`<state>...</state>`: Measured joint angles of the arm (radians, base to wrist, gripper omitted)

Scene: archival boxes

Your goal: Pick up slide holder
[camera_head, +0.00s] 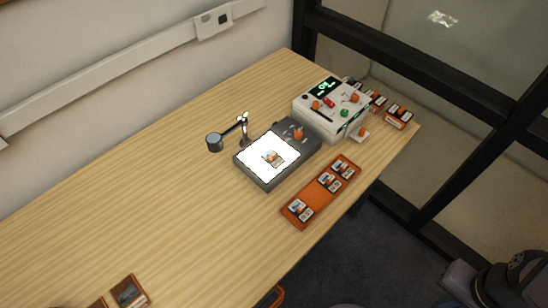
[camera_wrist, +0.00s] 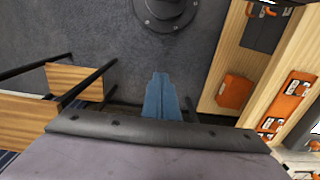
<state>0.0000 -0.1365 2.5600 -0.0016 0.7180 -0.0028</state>
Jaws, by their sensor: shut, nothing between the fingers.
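An orange tray with several small slides (camera_head: 321,191), which looks like the slide holder, lies flat near the table's front edge, right of the light box. In the wrist view an orange tray with slides (camera_wrist: 287,103) shows at the right; I cannot tell whether it is the same one. My gripper (camera_wrist: 160,76) shows in the wrist view as two blue fingers pressed together, empty. It is above the dark floor, apart from the tray. The gripper's fingers do not show clearly in the head view.
A lit light box (camera_head: 245,170) with a slide on it stands beside a lamp (camera_head: 215,142). A white device (camera_head: 325,112) with knobs is behind. More slide items (camera_head: 397,116) lie at the far right edge. The table's left middle (camera_head: 130,200) is clear.

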